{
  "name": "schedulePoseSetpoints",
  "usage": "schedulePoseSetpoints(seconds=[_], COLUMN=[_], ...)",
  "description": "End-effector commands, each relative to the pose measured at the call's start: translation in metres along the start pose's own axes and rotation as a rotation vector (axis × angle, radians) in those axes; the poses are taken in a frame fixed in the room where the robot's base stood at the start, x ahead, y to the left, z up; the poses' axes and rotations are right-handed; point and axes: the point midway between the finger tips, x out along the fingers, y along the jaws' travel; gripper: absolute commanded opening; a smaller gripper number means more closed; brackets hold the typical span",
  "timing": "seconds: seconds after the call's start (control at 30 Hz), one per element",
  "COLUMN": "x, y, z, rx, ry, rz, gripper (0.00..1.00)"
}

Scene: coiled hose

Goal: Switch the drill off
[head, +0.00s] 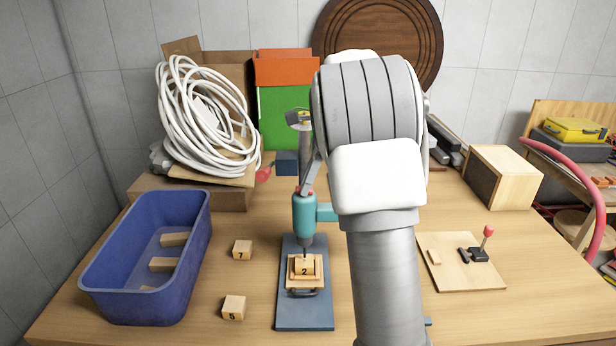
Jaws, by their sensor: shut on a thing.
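The teal drill (305,214) stands upright on its stand, with its bit pointing down over a wooden block marked 2 (304,268). The block sits in a small wooden holder on the stand's blue base plate (305,318). A black lever switch with a red knob (488,231) stands on a wooden board (460,275) to the right. The lever is upright with a slight lean; its on or off position cannot be told. My arm rises through the middle and hides the drill's right side. My gripper is hidden behind the arm.
A blue bin (95,283) with several blocks stands at left. Blocks marked 7 (242,249) and 5 (233,307) lie between bin and drill. A coiled white hose (205,120) is behind. A wooden box (503,175) stands at right. The table's front right is clear.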

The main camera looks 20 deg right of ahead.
Motion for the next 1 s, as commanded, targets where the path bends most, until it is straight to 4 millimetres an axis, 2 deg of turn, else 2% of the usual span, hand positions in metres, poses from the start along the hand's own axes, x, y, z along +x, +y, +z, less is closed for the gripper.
schedulePoseSetpoints(seconds=[0.07,0.5,0.9,0.93,1.0], x=[-0.0055,0.0004,0.0029,0.0029,0.0029], y=[0.001,0.0009,0.0002,0.0002,0.0002], z=[0.0049,0.011,0.0099,0.0099,0.0099], rx=[-0.002,-0.002,0.0,0.0,0.0], ry=[0.05,0.338,0.37,0.37,0.369], rz=[0.006,0.005,0.001,0.001,0.001], gripper=[0.0,0.0,0.0,0.29,0.42])
